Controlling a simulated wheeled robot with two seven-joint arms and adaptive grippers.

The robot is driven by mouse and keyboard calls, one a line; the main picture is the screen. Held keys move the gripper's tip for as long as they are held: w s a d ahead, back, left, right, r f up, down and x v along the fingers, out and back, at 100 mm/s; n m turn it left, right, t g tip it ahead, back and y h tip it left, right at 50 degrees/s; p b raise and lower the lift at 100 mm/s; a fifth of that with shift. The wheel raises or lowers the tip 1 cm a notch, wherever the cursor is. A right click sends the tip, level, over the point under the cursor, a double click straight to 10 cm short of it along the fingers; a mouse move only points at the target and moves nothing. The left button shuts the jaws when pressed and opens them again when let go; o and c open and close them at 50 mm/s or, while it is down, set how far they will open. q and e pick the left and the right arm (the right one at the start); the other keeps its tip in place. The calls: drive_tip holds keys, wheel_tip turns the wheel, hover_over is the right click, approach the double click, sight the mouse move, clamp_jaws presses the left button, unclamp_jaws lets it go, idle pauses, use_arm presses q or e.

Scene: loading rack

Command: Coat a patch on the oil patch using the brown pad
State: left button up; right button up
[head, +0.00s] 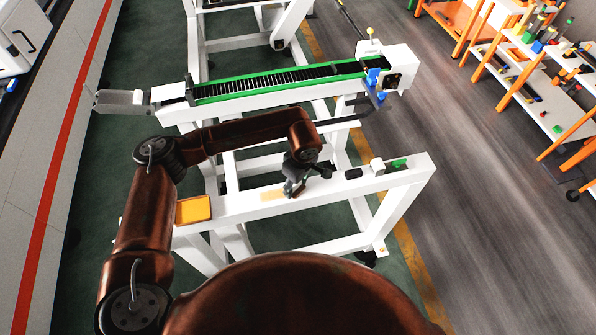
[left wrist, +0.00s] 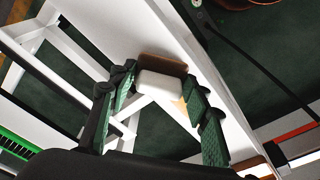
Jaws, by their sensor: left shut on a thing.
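My left gripper (head: 292,188) is shut on the brown pad, low over the white beam. In the left wrist view, the brown pad (left wrist: 162,66) shows as a brown face on a white block, between the green-lined fingers of my left gripper (left wrist: 158,84). In the head view the gripper mostly hides the pad. The oil patch (head: 271,194) shows as a pale tan area on the beam, just left of the gripper. I cannot tell whether the pad touches the beam. My right gripper is not in view.
An orange-yellow tray (head: 194,209) sits on the left end of the white beam (head: 240,205). A black item (head: 353,174), a white block (head: 377,165) and a green item (head: 398,164) sit to the right. A green-edged conveyor (head: 280,82) stands behind.

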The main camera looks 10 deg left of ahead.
use_arm(q)
wheel_tip(320, 180, up, 2)
drive_tip(key=shift+w+r, duration=0.1)
drive_tip(key=shift+w, duration=0.05)
drive_tip(key=shift+s+a+r+p, duration=0.1)
drive_tip(key=shift+r+p, duration=0.1)
drive_tip(key=shift+r, duration=0.2)
drive_tip(key=shift+s+a+r+p, duration=0.1)
drive_tip(key=shift+r+p, duration=0.05)
drive_tip(key=shift+r, duration=0.2)
drive_tip(key=shift+d+r+p, duration=0.1)
drive_tip(key=shift+r+p, duration=0.35)
drive_tip(key=shift+r, duration=1.75)
